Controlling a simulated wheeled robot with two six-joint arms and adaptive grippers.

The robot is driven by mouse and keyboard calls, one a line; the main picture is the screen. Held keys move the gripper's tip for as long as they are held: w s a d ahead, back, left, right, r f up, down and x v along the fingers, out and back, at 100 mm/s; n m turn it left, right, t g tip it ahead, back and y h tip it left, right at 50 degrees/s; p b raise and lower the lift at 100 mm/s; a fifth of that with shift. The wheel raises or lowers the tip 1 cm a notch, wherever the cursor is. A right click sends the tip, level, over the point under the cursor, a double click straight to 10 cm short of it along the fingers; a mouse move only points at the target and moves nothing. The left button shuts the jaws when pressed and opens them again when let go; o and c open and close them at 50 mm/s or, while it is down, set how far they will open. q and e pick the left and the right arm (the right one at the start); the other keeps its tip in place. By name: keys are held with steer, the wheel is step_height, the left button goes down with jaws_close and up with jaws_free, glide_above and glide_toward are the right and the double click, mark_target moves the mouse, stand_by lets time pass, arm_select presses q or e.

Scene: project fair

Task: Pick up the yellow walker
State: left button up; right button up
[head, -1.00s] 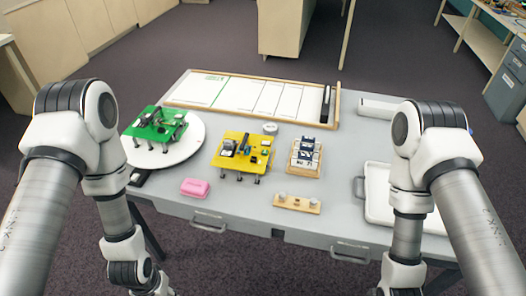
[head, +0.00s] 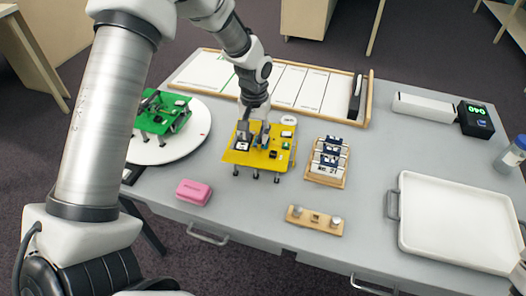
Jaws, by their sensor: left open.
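The yellow walker (head: 258,159) is a flat yellow board on short dark legs, with small electronic parts on top. It stands on the grey table, left of the middle. My left arm reaches over from the left, and my left gripper (head: 253,131) points down at the walker's top, around or just above its parts. The jaws are open; their tips are hard to tell from the dark parts, and I cannot tell whether they touch. My right gripper is not in view.
A green walker (head: 158,114) stands on a white round plate (head: 190,137) to the left. A pink block (head: 194,192), a wooden card holder (head: 328,163), a small wooden strip (head: 315,220) and a white tray (head: 455,222) lie around. A white board (head: 275,85) lies behind.

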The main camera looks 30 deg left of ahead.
arm_select(q)
step_height(320, 180, down, 2)
steer(key=shift+w+a+f, duration=0.1)
steer(key=shift+w+f, duration=0.05)
steer(key=shift+f, duration=0.1)
steer(key=shift+r, duration=0.1)
jaws_close()
steer(key=shift+r, duration=0.1)
